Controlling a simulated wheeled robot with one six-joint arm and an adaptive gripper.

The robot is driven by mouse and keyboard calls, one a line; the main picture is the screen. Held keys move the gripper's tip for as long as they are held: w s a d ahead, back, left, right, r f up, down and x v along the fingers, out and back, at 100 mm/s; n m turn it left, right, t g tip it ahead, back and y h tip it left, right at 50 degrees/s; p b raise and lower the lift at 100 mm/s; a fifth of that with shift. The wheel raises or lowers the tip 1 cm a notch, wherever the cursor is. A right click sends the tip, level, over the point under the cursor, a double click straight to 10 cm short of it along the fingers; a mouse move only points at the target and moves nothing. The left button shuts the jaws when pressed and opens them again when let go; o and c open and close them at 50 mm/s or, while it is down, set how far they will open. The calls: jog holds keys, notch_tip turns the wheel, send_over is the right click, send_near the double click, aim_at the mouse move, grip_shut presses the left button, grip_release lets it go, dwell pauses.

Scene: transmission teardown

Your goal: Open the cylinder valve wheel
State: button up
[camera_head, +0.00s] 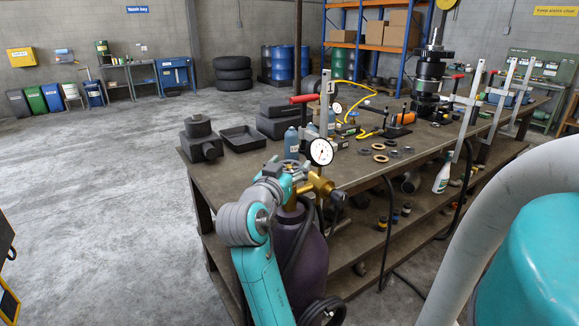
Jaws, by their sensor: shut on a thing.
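The dark purple gas cylinder (303,245) stands upright at the near left corner of the workbench. A brass valve (322,185) sits on its top, with a white round dial gauge (320,151) above it. My teal and grey arm reaches up in front of the cylinder. My gripper (296,172) is at the left side of the brass valve, shut on the valve wheel. The wheel itself is mostly hidden behind my wrist and gripper, so its turn position cannot be seen.
The workbench (345,172) behind the cylinder holds dark castings, rings, clamps and a tall black gear stack (430,75). A red-handled clamp (305,98) rises behind the gauge. Black hose hangs by the cylinder. The concrete floor (110,190) at left is clear.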

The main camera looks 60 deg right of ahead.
aim_at(289, 165)
jog(key=shift+n+t+y, duration=0.3)
jog(key=shift+n+t, duration=0.7)
jog(key=shift+t, duration=0.5)
jog(key=o, duration=1.1)
jog(key=shift+o, duration=0.2)
jog(key=shift+r, duration=4.95)
